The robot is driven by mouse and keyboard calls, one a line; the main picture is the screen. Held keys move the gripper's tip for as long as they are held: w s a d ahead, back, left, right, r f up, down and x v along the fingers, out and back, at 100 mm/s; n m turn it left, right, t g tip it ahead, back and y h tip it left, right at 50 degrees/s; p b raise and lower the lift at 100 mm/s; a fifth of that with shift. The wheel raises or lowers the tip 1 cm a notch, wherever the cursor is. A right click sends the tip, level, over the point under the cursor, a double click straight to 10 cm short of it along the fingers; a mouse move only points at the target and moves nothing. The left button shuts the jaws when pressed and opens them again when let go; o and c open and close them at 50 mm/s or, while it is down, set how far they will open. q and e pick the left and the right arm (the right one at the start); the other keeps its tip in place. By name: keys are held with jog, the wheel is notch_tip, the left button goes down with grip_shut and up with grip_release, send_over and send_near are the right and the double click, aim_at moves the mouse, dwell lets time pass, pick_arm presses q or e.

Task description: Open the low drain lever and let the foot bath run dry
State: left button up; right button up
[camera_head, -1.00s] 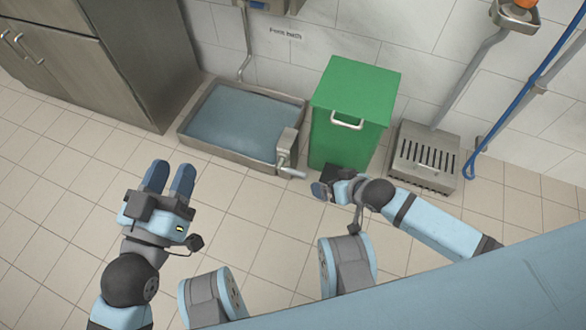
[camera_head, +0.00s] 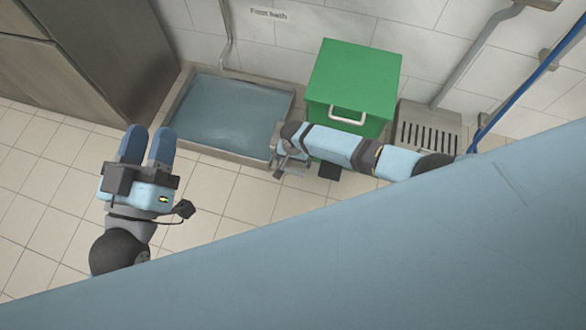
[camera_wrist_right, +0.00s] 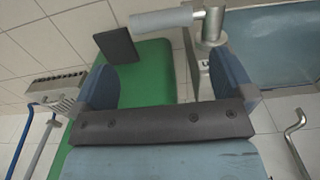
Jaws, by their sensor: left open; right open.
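The foot bath (camera_head: 220,154), a low metal basin, stands against the wall and holds blue-grey water (camera_head: 230,110). Its drain lever (camera_wrist_right: 165,20) has a pale grey cylindrical grip and joins a metal valve (camera_wrist_right: 210,42) at the basin's side. In the head view my right arm largely hides that corner. My right gripper (camera_wrist_right: 166,72) is open and empty, with the lever grip just beyond its fingertips in the wrist view, apart from the fingers. My left gripper (camera_head: 148,136) is open and empty over the floor, left of and in front of the bath.
A green bin (camera_head: 352,80) with a white handle and a dark pedal (camera_wrist_right: 117,45) stands close right of the bath. A slotted metal grate unit (camera_head: 428,125) is farther right, near a blue hose (camera_head: 530,85). A cabinet (camera_head: 90,60) stands left. The front floor is clear.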

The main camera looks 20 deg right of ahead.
aim_at(294, 170)
notch_tip(294, 170, down, 9)
jog(key=b, duration=0.4)
jog(key=shift+b, duration=0.3)
jog(key=shift+f+b, duration=0.35)
jog(key=shift+f, duration=0.25)
pick_arm(q)
notch_tip(294, 170, down, 9)
jog(key=m+g, duration=0.1)
jog(key=g, duration=0.2)
jog(key=shift+w+d+f+g, duration=0.15)
jog(key=shift+d+g, duration=0.15)
jog(key=shift+g, duration=0.1)
pick_arm(e)
jog(key=c, duration=1.1)
